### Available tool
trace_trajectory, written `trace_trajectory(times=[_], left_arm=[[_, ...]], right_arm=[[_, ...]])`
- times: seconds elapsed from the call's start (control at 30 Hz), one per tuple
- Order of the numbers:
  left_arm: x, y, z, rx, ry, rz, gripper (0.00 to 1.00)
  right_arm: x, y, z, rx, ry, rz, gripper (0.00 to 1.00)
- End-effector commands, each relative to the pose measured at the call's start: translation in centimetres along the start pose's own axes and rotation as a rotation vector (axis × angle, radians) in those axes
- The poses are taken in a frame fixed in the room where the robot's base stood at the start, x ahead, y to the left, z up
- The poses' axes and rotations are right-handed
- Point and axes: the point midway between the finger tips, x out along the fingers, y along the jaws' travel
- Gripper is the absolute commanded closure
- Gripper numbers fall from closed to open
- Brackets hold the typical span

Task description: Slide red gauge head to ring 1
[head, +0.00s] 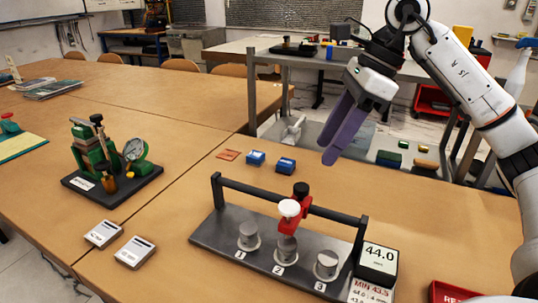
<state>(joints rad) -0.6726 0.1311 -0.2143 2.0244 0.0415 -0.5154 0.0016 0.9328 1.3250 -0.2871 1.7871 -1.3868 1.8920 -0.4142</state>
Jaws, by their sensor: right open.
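The gauge rig has a dark base plate (215,232) and a dark horizontal bar (250,190) held up by end posts. The red gauge head (290,222), with a white knob (289,208) and a black knob (301,189), sits on the bar above position 2. Grey cylinders stand at ring 1 (248,236), ring 2 (287,248) and ring 3 (326,264). My right gripper (336,146) has purple fingers pointing down. It is open, empty and well above and behind the rig, apart from the gauge head. My left gripper is out of view.
A display block (379,256) reading 44.0 stands at the rig's right end. A red bin (450,293) is at the lower right. A green device (95,150), white cards (134,252) and blue blocks (286,165) lie around.

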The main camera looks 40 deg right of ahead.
Motion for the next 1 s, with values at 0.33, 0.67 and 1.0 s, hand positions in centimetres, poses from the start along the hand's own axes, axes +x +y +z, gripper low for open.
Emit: trace_trajectory(times=[0.33,0.67,1.0], left_arm=[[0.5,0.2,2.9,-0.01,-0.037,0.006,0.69],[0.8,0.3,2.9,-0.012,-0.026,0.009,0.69],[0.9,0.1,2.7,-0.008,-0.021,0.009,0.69]], right_arm=[[4.2,0.1,-0.2,0.0,0.003,0.003,0.56],[9.4,0.0,-0.1,0.0,0.001,0.001,0.56],[10.3,0.0,0.0,0.0,0.0,0.0,0.56]])
